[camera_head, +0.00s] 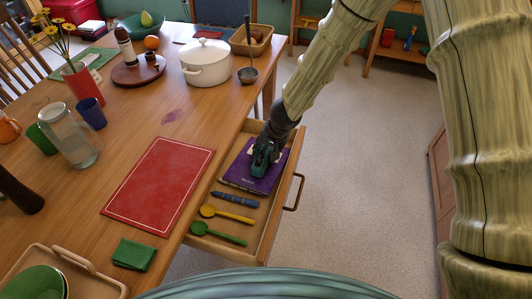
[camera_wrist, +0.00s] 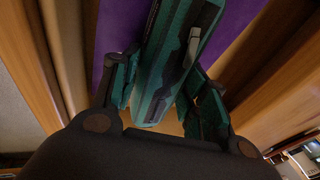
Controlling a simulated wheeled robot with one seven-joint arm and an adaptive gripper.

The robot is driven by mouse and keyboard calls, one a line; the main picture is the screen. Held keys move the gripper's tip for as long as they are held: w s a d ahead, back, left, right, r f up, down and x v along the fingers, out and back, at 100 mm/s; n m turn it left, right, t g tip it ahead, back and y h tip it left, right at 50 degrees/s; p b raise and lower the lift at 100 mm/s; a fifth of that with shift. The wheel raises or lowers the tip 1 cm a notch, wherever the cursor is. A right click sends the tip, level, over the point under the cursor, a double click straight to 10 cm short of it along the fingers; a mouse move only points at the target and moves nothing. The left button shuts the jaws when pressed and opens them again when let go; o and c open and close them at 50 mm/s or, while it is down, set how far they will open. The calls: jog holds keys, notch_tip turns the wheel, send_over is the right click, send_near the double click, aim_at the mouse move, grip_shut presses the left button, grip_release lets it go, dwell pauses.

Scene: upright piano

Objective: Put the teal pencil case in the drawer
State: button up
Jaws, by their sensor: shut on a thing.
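The teal pencil case (camera_wrist: 168,68) has dark stripes and a pale zip pull, and lies between my two fingers in the wrist view. My gripper (camera_wrist: 160,98) is shut on it. In the head view my gripper (camera_head: 263,155) points down inside the open drawer (camera_head: 267,231), over a purple book (camera_head: 249,180). There the case is hard to tell apart from my teal fingers. The purple book also shows behind the case in the wrist view (camera_wrist: 118,32). I cannot tell whether the case touches the book.
In the drawer's near part lie a dark blue pen-like item (camera_head: 236,200), a yellow spoon (camera_head: 228,213) and a green spoon (camera_head: 219,234). A red placemat (camera_head: 158,187) and a white pot (camera_head: 206,64) are on the table (camera_head: 120,115). The floor right of the drawer is clear.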

jog(key=shift+f, duration=0.15)
jog(key=o, duration=1.1)
jog(key=shift+r, duration=0.5)
jog(key=shift+p+v, duration=3.6)
jog(key=shift+v, duration=2.1)
jog(key=shift+s, duration=0.1)
